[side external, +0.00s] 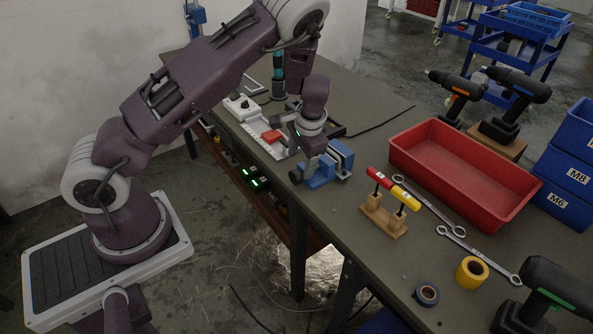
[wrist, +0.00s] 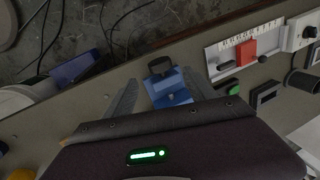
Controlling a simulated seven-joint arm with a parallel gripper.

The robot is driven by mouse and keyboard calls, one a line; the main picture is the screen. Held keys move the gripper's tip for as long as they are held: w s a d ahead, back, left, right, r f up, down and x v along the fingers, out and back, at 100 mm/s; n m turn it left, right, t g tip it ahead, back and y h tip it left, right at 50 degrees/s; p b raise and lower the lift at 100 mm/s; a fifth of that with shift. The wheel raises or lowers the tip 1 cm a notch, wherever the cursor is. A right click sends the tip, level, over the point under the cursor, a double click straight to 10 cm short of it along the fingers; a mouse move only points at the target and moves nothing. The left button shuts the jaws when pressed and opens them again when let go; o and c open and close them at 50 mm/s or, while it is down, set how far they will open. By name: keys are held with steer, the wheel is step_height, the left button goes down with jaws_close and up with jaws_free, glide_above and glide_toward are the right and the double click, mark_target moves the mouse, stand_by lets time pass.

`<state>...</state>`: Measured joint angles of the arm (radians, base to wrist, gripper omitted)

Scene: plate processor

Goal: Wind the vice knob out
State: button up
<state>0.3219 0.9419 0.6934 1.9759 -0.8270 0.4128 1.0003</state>
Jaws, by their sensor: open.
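The blue vice (side external: 321,173) stands on the bench near its front edge. Its black knob (side external: 295,177) faces that edge. In the wrist view the vice (wrist: 172,92) lies between my fingers, with the black knob (wrist: 160,66) at its upper end, just beyond the fingertips. My gripper (wrist: 160,77) is open, with one finger on each side of the vice and a gap visible to the knob. In the side view my gripper (side external: 303,160) is above and behind the knob, and its fingertips are partly hard to make out.
A white scale rail with a red block (side external: 271,136) lies left of the vice. A wooden stand (side external: 383,215) with red and yellow handles, a red tray (side external: 462,170) and spanners (side external: 470,248) are to the right. The floor side before the knob is free.

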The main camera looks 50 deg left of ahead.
mark_target(295, 170)
steer(key=x, duration=0.7)
steer(key=shift+a, duration=0.1)
steer(key=c, duration=1.4)
steer(key=h, duration=0.4)
steer(key=shift+a+r+h, duration=0.1)
steer(key=shift+a+h, duration=0.2)
steer(key=shift+a, duration=0.1)
steer(key=shift+a+h, duration=0.2)
steer(key=shift+h, duration=2)
steer(key=shift+f, duration=0.2)
